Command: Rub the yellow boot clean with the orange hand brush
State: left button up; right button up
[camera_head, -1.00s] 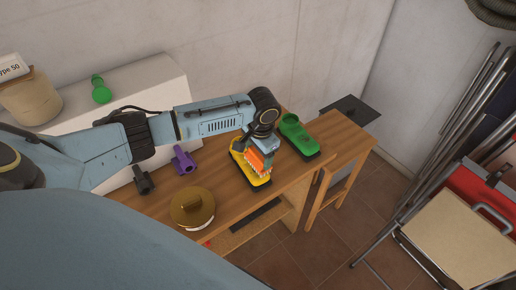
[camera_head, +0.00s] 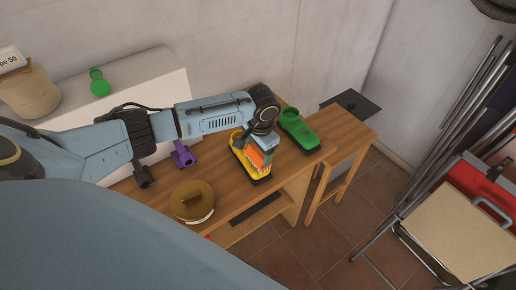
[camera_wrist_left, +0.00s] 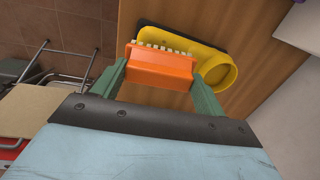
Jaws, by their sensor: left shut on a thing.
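The yellow boot (camera_head: 238,161) lies on its dark sole on the wooden table, partly hidden by my left gripper and the brush in the head view. It also shows in the left wrist view (camera_wrist_left: 218,72), with its round opening at the right. My left gripper (camera_head: 263,146) is shut on the orange hand brush (camera_head: 256,158). In the left wrist view the green fingers of the gripper (camera_wrist_left: 160,80) hold the orange brush (camera_wrist_left: 160,68) at both ends. Its pale bristles face the boot and seem to touch it. My right gripper is not in view.
A green boot (camera_head: 298,131) stands right of the yellow one on the table (camera_head: 238,203). A brown round lidded pot (camera_head: 192,201), a purple piece (camera_head: 182,155) and a dark piece (camera_head: 143,176) lie left. Folding chairs (camera_head: 450,215) stand at the right.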

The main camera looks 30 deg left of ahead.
pick_arm(q)
jog(key=shift+f, duration=0.5)
jog(key=shift+s+f, duration=0.1)
dwell(1.4)
jog(key=shift+d+p, duration=0.15)
jog(key=shift+p, duration=0.2)
jog(key=shift+s+d+p, duration=0.3)
jog(key=shift+d+p, duration=0.15)
jog(key=shift+p, duration=0.05)
jog(key=shift+w+a+b, duration=0.15)
jog(key=shift+w+a, duration=0.15)
jog(key=shift+a, duration=0.25)
jog(key=shift+w+a+b, duration=0.15)
jog(key=shift+w+a, duration=0.15)
jog(key=shift+a, duration=0.25)
jog(key=shift+s+d, duration=0.3)
jog(key=shift+d, duration=0.2)
jog(key=shift+s+d, duration=0.3)
jog(key=shift+d, duration=0.2)
jog(key=shift+w+a, duration=0.3)
jog(key=shift+a, duration=0.15)
jog(key=shift+a, duration=0.1)
